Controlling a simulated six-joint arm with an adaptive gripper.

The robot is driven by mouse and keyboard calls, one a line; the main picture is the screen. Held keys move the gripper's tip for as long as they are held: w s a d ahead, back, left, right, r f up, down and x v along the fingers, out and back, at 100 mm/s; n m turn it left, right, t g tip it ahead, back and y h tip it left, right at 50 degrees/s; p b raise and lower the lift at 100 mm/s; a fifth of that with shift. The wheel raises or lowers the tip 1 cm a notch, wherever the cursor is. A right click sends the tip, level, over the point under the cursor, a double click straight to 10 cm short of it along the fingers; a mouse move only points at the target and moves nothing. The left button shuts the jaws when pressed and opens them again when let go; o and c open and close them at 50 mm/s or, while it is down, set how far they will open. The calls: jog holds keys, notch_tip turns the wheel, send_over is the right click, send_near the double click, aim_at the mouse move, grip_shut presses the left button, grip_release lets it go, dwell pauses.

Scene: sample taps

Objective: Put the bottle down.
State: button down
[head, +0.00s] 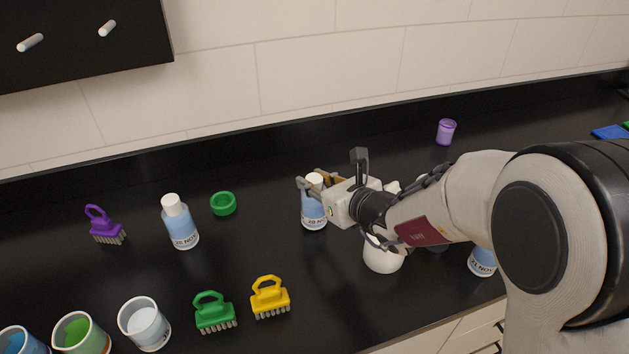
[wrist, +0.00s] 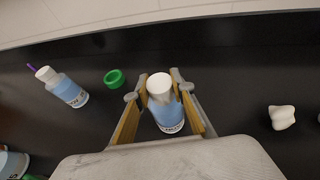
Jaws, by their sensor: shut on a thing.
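A clear bottle with a white cap, blue contents and a dated label (head: 313,212) stands upright between the fingers of my gripper (head: 318,181). My gripper is shut on it near its upper part. In the wrist view the same bottle (wrist: 168,115) sits between the two yellow-padded fingers (wrist: 160,97). In the head view its base appears at or very near the black counter (head: 260,235); I cannot tell whether it touches.
A similar bottle (head: 180,222) stands to the left, with a green ring (head: 223,204) between. A purple brush (head: 105,226), green brush (head: 214,313), yellow brush (head: 270,298) and white cup (head: 145,324) stand further out. Another bottle (head: 482,262) is right, partly behind my arm. A purple jar (head: 446,132) stands behind.

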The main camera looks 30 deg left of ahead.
jog(key=shift+f, duration=0.2)
dwell(0.3)
jog(key=c, duration=1.7)
grip_release()
jog(key=shift+f, duration=0.1)
jog(key=shift+v, duration=3.9)
jog(key=shift+r, duration=0.25)
